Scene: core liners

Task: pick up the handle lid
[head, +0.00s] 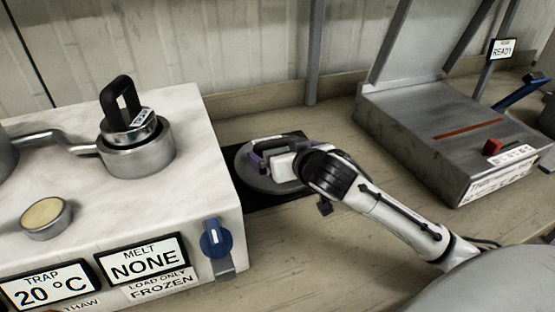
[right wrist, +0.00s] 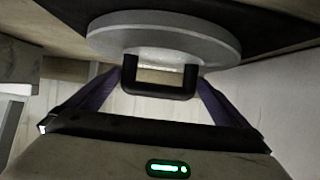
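A round grey lid with a black handle (head: 246,177) lies on a black mat beside the white box. In the right wrist view the lid's grey disc (right wrist: 163,36) and its black U-shaped handle (right wrist: 160,92) show close up. My right gripper (head: 270,158) is over the lid. Its purple fingers (right wrist: 158,80) are apart, one on each side of the handle, with narrow gaps seeming to show between fingers and handle. My left gripper is not in view.
A metal pot (head: 137,160) with another black-handled piece (head: 122,97) stands on the white box (head: 75,120), near a small round tin (head: 46,218). A blue knob (head: 214,238) is on the box's front. A grey metal unit (head: 430,130) stands right. Bench between is clear.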

